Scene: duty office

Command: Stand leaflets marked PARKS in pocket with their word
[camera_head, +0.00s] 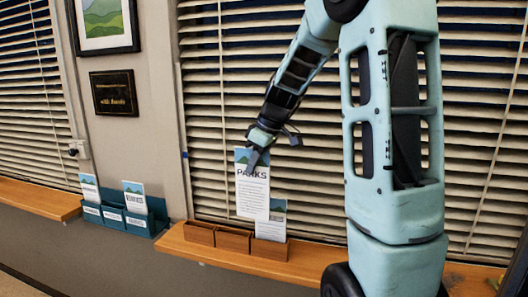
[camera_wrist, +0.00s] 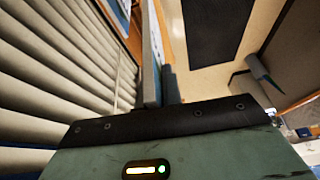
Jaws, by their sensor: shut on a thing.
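My gripper (camera_head: 258,153) is shut on the top of a white leaflet marked PARKS (camera_head: 252,195), with a blue and green picture at its top. It hangs nearly upright, its lower edge close above a wooden holder with three pockets (camera_head: 234,241). I cannot tell its exact depth over the pockets. In the wrist view the leaflet shows edge-on (camera_wrist: 152,60). Another leaflet (camera_head: 271,229) stands in the holder's right pocket, partly behind the held one. The left and middle pockets look empty. No word is readable on the wooden holder.
Blinds (camera_head: 215,120) hang close behind my gripper. The wooden sill (camera_head: 310,262) is clear right of the wooden holder.

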